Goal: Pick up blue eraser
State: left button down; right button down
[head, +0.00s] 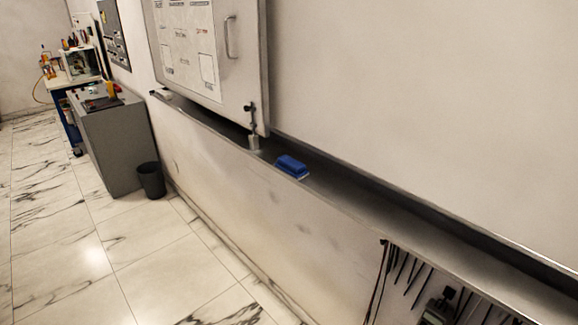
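The blue eraser (291,167) lies on the narrow ledge (345,192) below the whiteboard, near the middle of the head view. It sits close to the ledge's front edge, just right of the whiteboard panel's lower corner. Neither of my grippers shows in the head view.
A whiteboard panel (232,85) with a handle stands left of the eraser, a small latch (253,128) at its edge. Dark tools (440,305) hang below the ledge at lower right. A grey cabinet (120,148) and black bin (151,181) stand left. Tiled floor (60,240) is clear.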

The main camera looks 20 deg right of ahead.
aim_at(291, 166)
jog(key=i+j+z, duration=0.25)
jog(key=i+j, duration=0.15)
jog(key=i+j+z, duration=0.2)
jog(key=i+j, duration=0.15)
jog(key=j, duration=0.15)
